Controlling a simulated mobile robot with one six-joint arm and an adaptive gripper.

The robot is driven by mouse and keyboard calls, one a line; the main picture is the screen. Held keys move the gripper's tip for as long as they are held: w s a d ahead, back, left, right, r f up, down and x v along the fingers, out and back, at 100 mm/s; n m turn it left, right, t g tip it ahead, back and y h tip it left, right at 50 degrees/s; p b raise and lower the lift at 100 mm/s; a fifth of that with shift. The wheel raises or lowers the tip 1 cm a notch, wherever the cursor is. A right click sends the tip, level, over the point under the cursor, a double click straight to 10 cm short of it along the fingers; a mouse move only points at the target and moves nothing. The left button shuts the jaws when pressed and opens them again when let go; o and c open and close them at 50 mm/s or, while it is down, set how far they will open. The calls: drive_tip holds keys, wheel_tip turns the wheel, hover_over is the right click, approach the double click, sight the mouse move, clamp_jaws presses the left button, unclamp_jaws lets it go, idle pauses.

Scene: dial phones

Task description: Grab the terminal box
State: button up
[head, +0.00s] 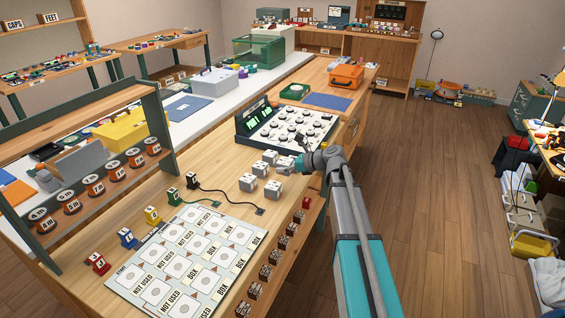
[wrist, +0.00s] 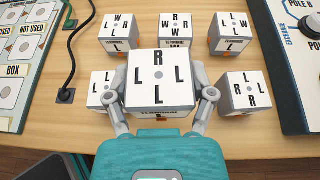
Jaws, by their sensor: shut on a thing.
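Several white terminal boxes with black letters stand in a group on the wooden bench. My gripper (wrist: 160,98) is shut on one terminal box (wrist: 155,75), marked with L and R letters on its top face, with a finger on each side of it. In the head view my gripper (head: 291,164) is at the group's right side, and the held box is hard to make out there. Other terminal boxes stand behind it (wrist: 175,32), at its right (wrist: 243,92) and partly hidden at its left (wrist: 103,87). Whether the held box touches the bench is unclear.
A switchboard panel (head: 262,133) with dials stands on the bench to the right of the boxes. A printed board (head: 250,236) with box squares lies on the left. A black cable (wrist: 72,45) runs to a bench socket (wrist: 66,96) left of the boxes.

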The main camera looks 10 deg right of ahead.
sight(287, 161)
drive_tip(key=s+r+p, duration=0.1)
drive_tip(key=r, duration=0.1)
drive_tip(key=s+r+p, duration=0.1)
drive_tip(key=s, duration=0.1)
drive_tip(key=shift+d+r+p, duration=0.15)
drive_tip(key=shift+r+p, duration=0.2)
drive_tip(key=shift+p, duration=0.05)
drive_tip(key=s+d+r+p, duration=0.1)
drive_tip(key=s+r+p, duration=0.2)
drive_tip(key=s, duration=0.5)
drive_tip(key=shift+s, duration=0.15)
